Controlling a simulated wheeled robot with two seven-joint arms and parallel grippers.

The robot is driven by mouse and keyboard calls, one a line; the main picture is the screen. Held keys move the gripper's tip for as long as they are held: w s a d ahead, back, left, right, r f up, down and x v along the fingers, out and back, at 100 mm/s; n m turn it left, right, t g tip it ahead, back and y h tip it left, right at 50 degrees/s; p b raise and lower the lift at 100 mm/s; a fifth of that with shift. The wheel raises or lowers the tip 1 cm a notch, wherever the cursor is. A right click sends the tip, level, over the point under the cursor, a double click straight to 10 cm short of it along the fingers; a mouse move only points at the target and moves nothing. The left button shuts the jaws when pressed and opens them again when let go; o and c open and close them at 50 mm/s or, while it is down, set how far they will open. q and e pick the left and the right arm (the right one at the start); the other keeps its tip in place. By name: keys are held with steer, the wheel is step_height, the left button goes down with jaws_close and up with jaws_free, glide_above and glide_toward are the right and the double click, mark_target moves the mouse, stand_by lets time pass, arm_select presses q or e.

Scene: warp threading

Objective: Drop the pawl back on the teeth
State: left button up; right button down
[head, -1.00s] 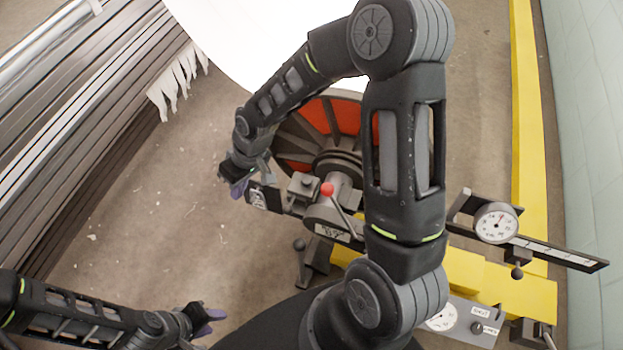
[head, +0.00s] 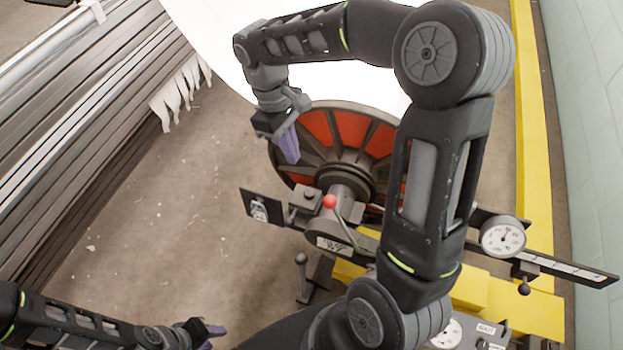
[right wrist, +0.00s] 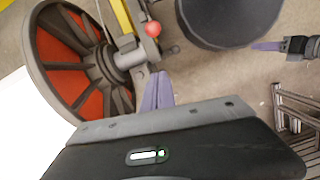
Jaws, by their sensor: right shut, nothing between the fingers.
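A lever with a red ball knob (head: 329,201) stands on the grey housing (head: 325,240) in front of the dark wheel with red panels (head: 335,128). The red knob (right wrist: 153,29) also shows in the right wrist view. I cannot clearly pick out the pawl or its teeth. My right gripper (head: 290,150) is shut and empty, above the wheel's left side and apart from the lever. Its purple fingers (right wrist: 157,90) point toward the hub area in the right wrist view. My left gripper (head: 213,337) is low at the left, its fingers apart, touching nothing.
A dark plate (head: 260,207) juts out left of the housing. A black-knobbed lever (head: 301,259) stands below it. A dial gauge (head: 502,237) sits on a bar at right, near a yellow beam (head: 525,100). Slatted beams (head: 90,110) fill the left. Floor between is clear.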

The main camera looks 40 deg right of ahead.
arm_select(q)
steer(key=shift+f, duration=0.3)
arm_select(e)
steer(key=s+d+f, duration=0.2)
steer(key=s+f, duration=0.3)
steer(key=f, duration=0.4)
steer(key=shift+s+d+f, duration=0.25)
steer(key=shift+d+f, duration=0.05)
steer(key=shift+f, duration=0.1)
arm_select(q)
steer(key=shift+s, duration=0.15)
